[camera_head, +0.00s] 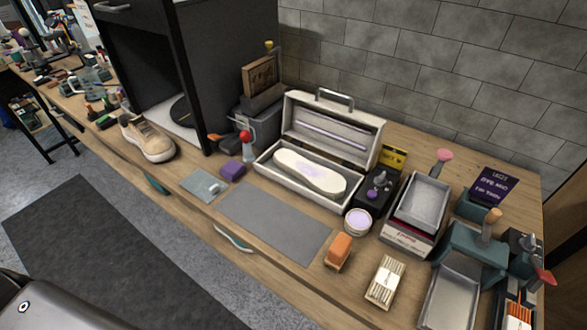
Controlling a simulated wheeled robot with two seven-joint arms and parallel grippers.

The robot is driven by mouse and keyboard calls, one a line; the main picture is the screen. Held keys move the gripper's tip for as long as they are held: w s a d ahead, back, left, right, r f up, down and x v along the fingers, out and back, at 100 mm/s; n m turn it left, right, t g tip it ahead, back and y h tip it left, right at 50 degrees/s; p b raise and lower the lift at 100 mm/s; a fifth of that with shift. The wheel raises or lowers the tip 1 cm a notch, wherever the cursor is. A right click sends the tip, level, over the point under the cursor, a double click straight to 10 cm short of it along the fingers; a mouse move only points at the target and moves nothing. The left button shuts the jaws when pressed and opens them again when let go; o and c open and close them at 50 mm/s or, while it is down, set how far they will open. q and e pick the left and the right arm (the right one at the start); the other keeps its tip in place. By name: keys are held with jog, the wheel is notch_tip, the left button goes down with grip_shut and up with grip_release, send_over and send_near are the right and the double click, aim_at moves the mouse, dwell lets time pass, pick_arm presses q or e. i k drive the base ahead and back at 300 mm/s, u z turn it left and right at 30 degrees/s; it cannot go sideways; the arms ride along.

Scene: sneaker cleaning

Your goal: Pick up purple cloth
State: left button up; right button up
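A small purple block-shaped item (232,171), which may be the folded purple cloth, lies on the wooden workbench (165,188). It sits just left of the white open case (262,166) and behind a grey flat mat (275,224). A grey folded piece (203,186) lies just left of it, close by. Nothing covers the purple item. Neither of my grippers shows in the head view.
A beige sneaker (148,139) stands to the left. A pale sole-shaped piece (310,174) lies in the case. An orange-topped brush (339,250), a round tub (358,221) and metal trays (452,292) crowd the right. The grey mat is bare.

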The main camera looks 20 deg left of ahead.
aim_at(233, 170)
jog(key=z, duration=0.1)
jog(key=k, duration=0.5)
jog(key=u, duration=0.85)
jog(key=i, duration=1)
jog(key=z, duration=0.65)
